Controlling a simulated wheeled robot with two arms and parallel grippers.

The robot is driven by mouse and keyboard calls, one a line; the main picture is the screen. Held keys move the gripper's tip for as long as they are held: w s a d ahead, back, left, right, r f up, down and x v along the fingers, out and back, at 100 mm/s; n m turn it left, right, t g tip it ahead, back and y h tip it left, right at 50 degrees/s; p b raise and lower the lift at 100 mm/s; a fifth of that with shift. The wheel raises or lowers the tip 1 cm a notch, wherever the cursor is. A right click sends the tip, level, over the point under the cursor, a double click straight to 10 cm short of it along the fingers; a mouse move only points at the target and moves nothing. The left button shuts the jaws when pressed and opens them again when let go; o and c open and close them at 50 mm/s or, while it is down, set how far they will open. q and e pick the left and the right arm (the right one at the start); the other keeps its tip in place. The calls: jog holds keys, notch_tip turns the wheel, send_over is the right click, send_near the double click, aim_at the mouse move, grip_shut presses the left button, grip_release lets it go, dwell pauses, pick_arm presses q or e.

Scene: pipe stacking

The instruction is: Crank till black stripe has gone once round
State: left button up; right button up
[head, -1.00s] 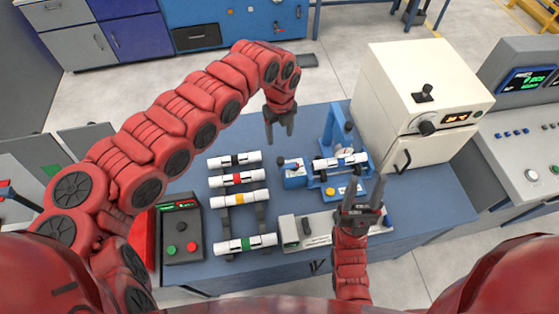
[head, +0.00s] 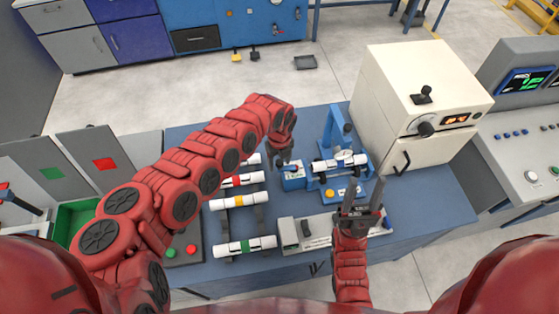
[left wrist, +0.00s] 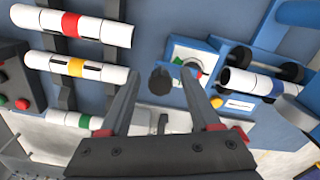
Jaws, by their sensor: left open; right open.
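A white pipe with a blue band (head: 328,165) lies across rollers in the blue fixture (head: 329,139); it also shows in the left wrist view (left wrist: 265,84). I cannot clearly make out a black stripe on it. A blue box (head: 293,183) with a red and green dial stands left of the fixture. My left gripper (head: 284,160) is open above this box. In the left wrist view a round black knob (left wrist: 160,83) appears between its open fingers (left wrist: 160,72), not gripped. My right gripper (head: 366,192) is open and empty, in front of the fixture.
A rack holds white pipes with red, yellow (head: 238,201) and green bands (head: 245,246); my left arm partly covers it. A grey device (head: 305,233) lies at the front. A cream cabinet (head: 415,75) stands at the right. A green bin (head: 74,217) is at the left.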

pick_arm(q)
grip_shut()
